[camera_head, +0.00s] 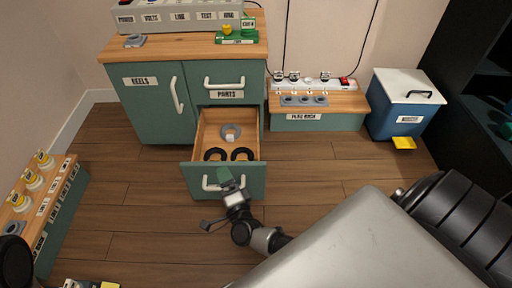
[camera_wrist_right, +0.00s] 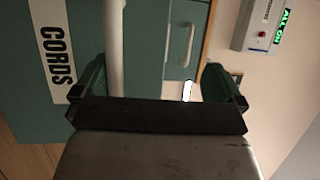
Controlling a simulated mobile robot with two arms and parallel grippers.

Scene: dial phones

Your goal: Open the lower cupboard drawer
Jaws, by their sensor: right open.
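The green cupboard (camera_head: 152,115) stands against the back wall. Its lower drawer (camera_head: 180,178) is pulled well out, with two black rings (camera_head: 242,154) and a grey ring (camera_head: 231,131) inside. The upper drawer, labelled PARTS, is closed. My right gripper (camera_head: 226,178) is at the lower drawer's front, by its white handle (camera_head: 208,186). In the right wrist view, the handle (camera_wrist_right: 115,45) lies between the open fingers (camera_wrist_right: 152,82), close to the left one. The drawer front there bears a CORDS label (camera_wrist_right: 53,50). My left gripper is not seen.
A low bench (camera_head: 318,122) with a power strip and a blue bin (camera_head: 398,118) stand to the right of the cupboard. A bench with yellow-topped items (camera_head: 60,215) is at the left. Wooden floor (camera_head: 135,190) is clear left of the drawer.

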